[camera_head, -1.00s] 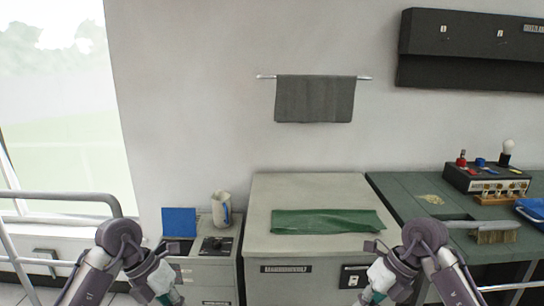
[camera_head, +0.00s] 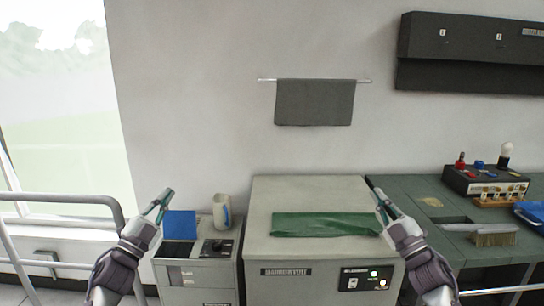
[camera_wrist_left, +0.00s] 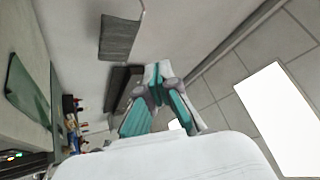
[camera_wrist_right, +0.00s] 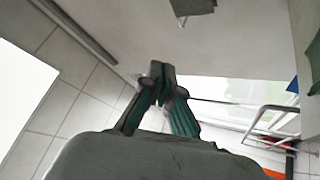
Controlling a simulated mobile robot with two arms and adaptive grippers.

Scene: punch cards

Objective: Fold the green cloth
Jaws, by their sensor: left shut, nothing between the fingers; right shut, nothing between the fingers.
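The green cloth (camera_head: 322,224) lies as a long flat strip across the top of the light grey cabinet (camera_head: 305,188). It also shows at the left of the left wrist view (camera_wrist_left: 27,90). My left gripper (camera_head: 165,198) is raised at the left, over the small cabinet and apart from the cloth. My right gripper (camera_head: 381,200) is raised near the cloth's right end in the head view; I cannot tell its height above it. Both grippers are shut and empty, with fingertips together in the left wrist view (camera_wrist_left: 157,68) and the right wrist view (camera_wrist_right: 158,70).
A blue card (camera_head: 180,225) and a white jug (camera_head: 221,210) stand on the small cabinet at the left. A green table (camera_head: 410,190) at the right holds a brush (camera_head: 495,238) and a control box (camera_head: 485,184). A grey towel (camera_head: 314,103) hangs on the wall.

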